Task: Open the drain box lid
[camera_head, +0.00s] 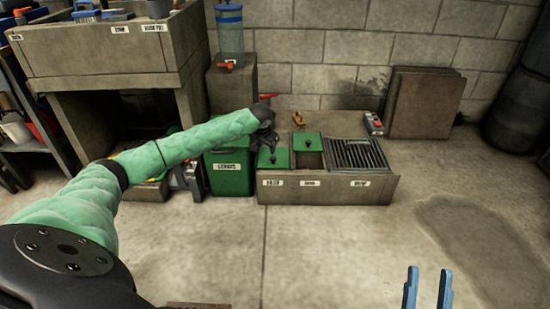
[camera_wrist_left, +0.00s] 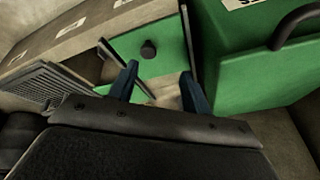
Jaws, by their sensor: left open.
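A low grey box (camera_head: 325,195) with three labelled sections stands on the floor; the label text is too small to read. Its left section has a green lid with a dark knob (camera_head: 266,163), partly hidden by my left gripper. A second green lid with a knob (camera_head: 307,142) lies at the back of the middle section, with a dark gap in front. My left gripper (camera_head: 268,145) is open and empty above the left lid. In the left wrist view a knobbed green lid (camera_wrist_left: 165,37) shows beyond my left gripper (camera_wrist_left: 160,88). My right gripper (camera_head: 428,290) is open and empty at the bottom right.
A dark grate (camera_head: 358,154) covers the box's right section. A green bin (camera_head: 230,178) stands close on the left, its handle showing in the wrist view (camera_wrist_left: 300,25). A red-and-grey device (camera_head: 373,123) is behind. Floor in front is clear.

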